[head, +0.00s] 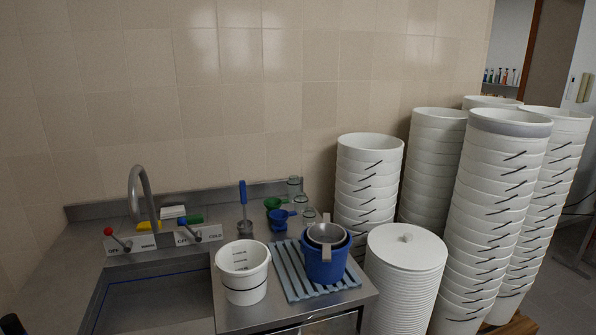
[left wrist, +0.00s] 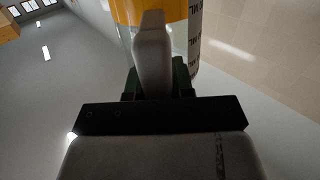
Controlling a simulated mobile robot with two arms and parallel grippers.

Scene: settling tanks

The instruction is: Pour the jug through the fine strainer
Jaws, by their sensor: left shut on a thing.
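In the left wrist view a clear jug (left wrist: 188,45) with a printed marking strip and an orange-yellow band shows at the top. A pale grey upright piece (left wrist: 152,60), seemingly its handle, stands between the dark jaws of my left gripper (left wrist: 155,82), which is shut on it. Much of the jug is cut off by the frame. In the head view a metal strainer (head: 326,233) sits on the mouth of a blue bucket (head: 325,268), on a light blue ribbed mat (head: 290,272). Neither the jug nor my right gripper shows clearly there.
A white bucket (head: 243,283) with inner marks stands left of the mat. The sink (head: 155,295) and its tap (head: 140,195) are at the left. Small jars, scoops and a blue-handled brush (head: 243,200) stand behind. Tall white bucket stacks (head: 500,190) crowd the right.

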